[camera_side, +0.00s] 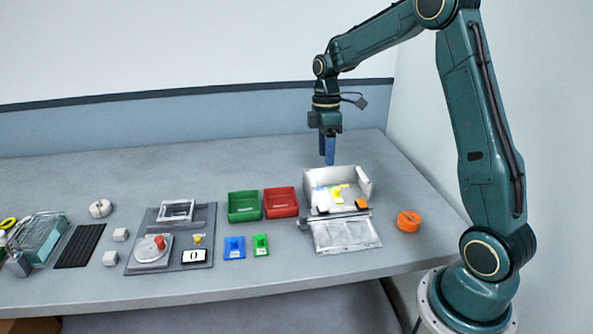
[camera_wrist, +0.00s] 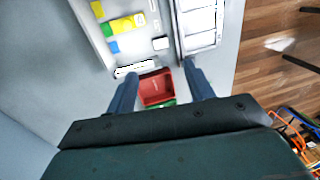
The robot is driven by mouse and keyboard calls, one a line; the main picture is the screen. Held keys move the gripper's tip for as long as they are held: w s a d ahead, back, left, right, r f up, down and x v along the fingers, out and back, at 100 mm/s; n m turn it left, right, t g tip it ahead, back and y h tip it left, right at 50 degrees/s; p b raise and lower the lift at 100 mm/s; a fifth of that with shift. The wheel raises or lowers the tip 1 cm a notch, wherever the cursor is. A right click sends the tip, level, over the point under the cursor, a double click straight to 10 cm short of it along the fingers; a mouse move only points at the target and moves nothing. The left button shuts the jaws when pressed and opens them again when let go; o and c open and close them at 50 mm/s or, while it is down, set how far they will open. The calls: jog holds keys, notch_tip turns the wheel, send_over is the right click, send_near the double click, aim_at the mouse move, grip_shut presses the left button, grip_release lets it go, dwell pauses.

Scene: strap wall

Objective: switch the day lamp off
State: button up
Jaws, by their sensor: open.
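No part in view is plainly marked as the day lamp. In the side view a grey control panel (camera_side: 203,216) lies left of the middle of the table. It carries a red knob (camera_side: 159,242) on a round plate, a small yellow part (camera_side: 197,238), a display reading 0 (camera_side: 194,256) and a clear-lidded frame (camera_side: 176,210). Whether any lamp is lit, I cannot tell. My gripper (camera_side: 327,152) hangs, fingers down, above the table behind the white box, well right of the panel. In the wrist view my gripper (camera_wrist: 160,80) is open, with nothing held between its two blue fingers.
The white box (camera_side: 366,186) stands open, its lid (camera_side: 345,235) laid forward, with coloured pieces inside. Green (camera_side: 244,206) and red (camera_side: 281,202) bins stand between box and panel. Small blue (camera_side: 234,248) and green (camera_side: 261,245) trays lie in front. An orange knob (camera_side: 408,221) is at right.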

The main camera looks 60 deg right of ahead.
aim_at(326, 206)
jog(key=shift+f, duration=0.1)
jog(key=shift+s+a+f, duration=0.25)
jog(key=shift+f, duration=2)
jog(key=shift+s+a+f, duration=0.3)
jog(key=shift+f, duration=1.9)
jog(key=shift+s+a+f, duration=0.25)
jog(key=shift+f, duration=2)
